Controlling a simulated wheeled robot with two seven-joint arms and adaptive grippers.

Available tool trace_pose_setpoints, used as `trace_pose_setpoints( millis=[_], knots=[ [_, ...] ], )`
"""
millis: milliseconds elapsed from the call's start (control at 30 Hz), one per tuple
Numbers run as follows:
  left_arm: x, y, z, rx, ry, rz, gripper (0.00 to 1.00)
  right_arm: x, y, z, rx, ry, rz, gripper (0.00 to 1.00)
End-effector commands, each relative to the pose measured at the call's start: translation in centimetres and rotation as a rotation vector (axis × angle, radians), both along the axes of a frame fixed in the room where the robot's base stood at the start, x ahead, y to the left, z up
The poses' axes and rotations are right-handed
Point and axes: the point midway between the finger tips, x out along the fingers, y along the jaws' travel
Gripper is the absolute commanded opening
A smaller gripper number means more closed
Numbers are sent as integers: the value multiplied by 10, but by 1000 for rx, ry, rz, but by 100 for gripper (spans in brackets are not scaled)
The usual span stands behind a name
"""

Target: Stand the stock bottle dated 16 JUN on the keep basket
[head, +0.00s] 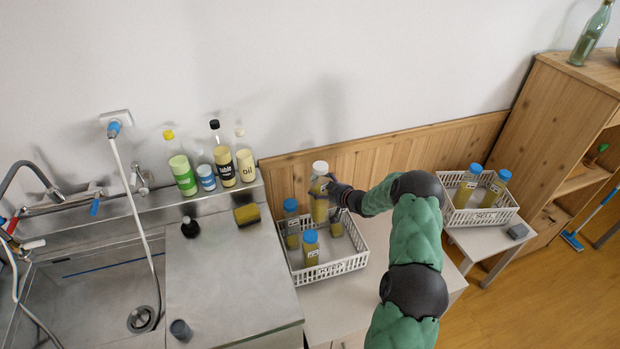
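A white-capped bottle (320,200) of yellowish liquid is upright at the back of the near white basket (342,267), whose front label seems to read KEEP. My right gripper (335,192) is at the bottle's right side; whether its fingers are closed on it is unclear. I cannot tell whether the bottle's base rests on anything. Bottle labels are too small to read. My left gripper is out of view.
A second white basket (487,217) holds two blue-capped bottles (466,187) (494,190) on a small white table at the right. Several bottles, including a green one (182,175), line the sink's back ledge. A sponge (247,214) lies near the basket. The steel counter (235,285) is mostly clear.

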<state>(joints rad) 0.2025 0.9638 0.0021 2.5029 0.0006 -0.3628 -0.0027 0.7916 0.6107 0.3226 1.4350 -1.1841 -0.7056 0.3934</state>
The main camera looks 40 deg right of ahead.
Motion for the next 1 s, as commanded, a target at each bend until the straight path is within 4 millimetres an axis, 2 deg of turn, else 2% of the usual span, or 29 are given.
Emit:
trace_pose_setpoints(
  millis=[533,1000],
  knots=[
    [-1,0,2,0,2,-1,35,0,-1,2,-2,-2,3,23],
    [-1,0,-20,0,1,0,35,0,-1,-29,0,-2,2,23]
  ],
)
